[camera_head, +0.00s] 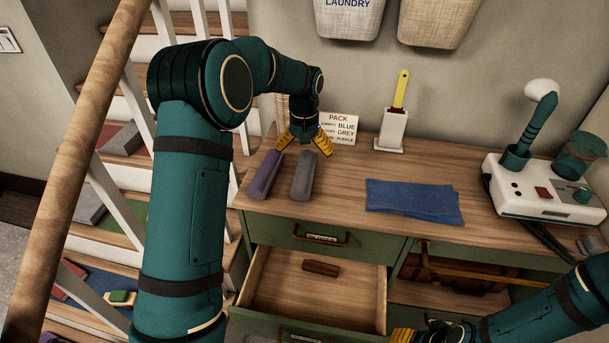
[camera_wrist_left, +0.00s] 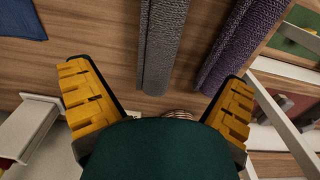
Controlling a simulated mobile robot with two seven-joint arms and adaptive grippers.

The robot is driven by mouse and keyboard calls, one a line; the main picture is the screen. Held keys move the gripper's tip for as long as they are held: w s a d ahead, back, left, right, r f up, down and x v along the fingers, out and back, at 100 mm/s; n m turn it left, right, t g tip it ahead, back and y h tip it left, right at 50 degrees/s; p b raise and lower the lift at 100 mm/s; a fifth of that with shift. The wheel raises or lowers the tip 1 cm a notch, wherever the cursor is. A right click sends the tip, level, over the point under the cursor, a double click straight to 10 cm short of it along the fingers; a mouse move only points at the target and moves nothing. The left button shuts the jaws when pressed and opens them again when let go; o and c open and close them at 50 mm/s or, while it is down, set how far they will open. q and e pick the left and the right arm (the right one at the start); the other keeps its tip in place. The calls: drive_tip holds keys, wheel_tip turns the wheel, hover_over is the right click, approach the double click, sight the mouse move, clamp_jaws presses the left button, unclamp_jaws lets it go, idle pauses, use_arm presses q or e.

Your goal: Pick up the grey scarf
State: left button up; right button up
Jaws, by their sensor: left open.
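The grey scarf (camera_head: 303,176) is a rolled bundle lying on the wooden bench top, and it also shows in the left wrist view (camera_wrist_left: 162,45). My left gripper (camera_head: 304,148) is open and empty at the scarf's far end, above the bench. In the left wrist view the two yellow fingers of my left gripper (camera_wrist_left: 157,78) are spread apart, with the grey scarf's end between and ahead of them. A purple rolled scarf (camera_head: 263,175) lies just left of the grey one. Only a yellow part of my right gripper (camera_head: 403,335) shows at the bottom edge.
A folded blue cloth (camera_head: 415,200) lies to the right. A card reading PACK, BLUE, GREY, PURPLE (camera_head: 340,129) and a white holder with a yellow-handled tool (camera_head: 392,130) stand at the back. An open drawer (camera_head: 268,292) below holds a brown block. A stair railing (camera_head: 85,140) is left.

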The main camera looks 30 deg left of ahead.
sight(304, 166)
use_arm(q)
wheel_tip(304, 166, down, 3)
drive_tip(key=shift+f, duration=0.2)
wheel_tip(304, 166, down, 5)
drive_tip(key=shift+a+f+b, duration=0.1)
drive_tip(key=shift+b, duration=1)
drive_tip(key=c, duration=1.3)
